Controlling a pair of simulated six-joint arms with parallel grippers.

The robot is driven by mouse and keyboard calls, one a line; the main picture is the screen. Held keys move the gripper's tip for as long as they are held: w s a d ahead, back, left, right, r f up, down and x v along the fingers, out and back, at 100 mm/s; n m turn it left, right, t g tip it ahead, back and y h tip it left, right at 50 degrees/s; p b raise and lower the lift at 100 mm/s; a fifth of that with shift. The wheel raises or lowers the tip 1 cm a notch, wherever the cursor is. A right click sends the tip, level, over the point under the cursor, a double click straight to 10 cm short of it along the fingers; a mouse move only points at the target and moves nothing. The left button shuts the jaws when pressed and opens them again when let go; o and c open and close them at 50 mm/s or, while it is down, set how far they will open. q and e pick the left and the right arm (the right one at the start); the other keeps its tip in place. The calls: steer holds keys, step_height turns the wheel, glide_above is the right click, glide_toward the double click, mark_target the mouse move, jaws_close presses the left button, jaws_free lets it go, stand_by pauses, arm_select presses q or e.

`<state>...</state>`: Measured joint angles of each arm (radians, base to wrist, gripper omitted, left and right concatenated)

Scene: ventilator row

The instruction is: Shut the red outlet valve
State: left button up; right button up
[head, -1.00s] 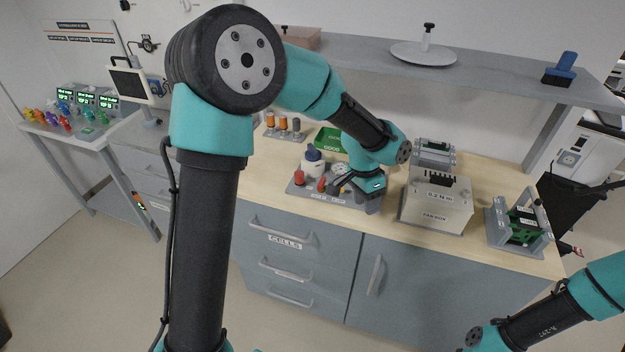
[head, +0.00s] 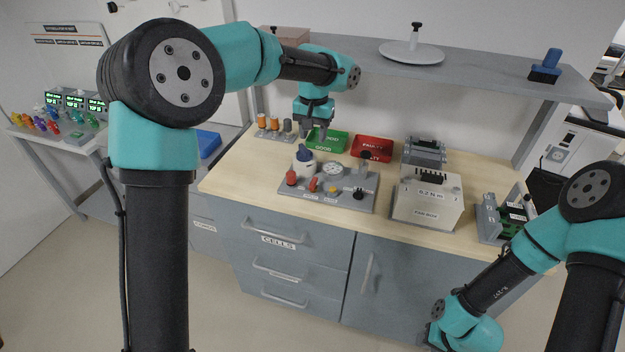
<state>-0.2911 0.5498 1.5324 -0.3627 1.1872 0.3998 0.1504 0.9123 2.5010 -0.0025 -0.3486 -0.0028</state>
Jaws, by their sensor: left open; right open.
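The grey test panel (head: 346,203) lies on the bench. Two red parts show on it: a round-topped one (head: 291,177) at its left end and a smaller, leaning one (head: 313,185) nearer the middle. I cannot tell which is the outlet valve or how its handle is turned. A white gauge (head: 332,168), a yellow button (head: 333,189) and a black knob (head: 358,193) are also on the panel. My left gripper (head: 315,133) is open and empty, above and behind the panel, touching nothing there.
A green bin (head: 329,147) and red bin (head: 373,143) stand behind the panel. A pale labelled box (head: 427,215) is right of it. Orange-topped cylinders (head: 262,121) stand at the back left. A shelf (head: 470,70) overhangs the bench. Front bench edge is clear.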

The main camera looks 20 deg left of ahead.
mark_target(313, 181)
arm_select(q)
step_height(313, 181, down, 17)
steer(key=shift+r, duration=0.1)
stand_by(0.5)
steer(key=shift+c, duration=0.3)
jaws_close()
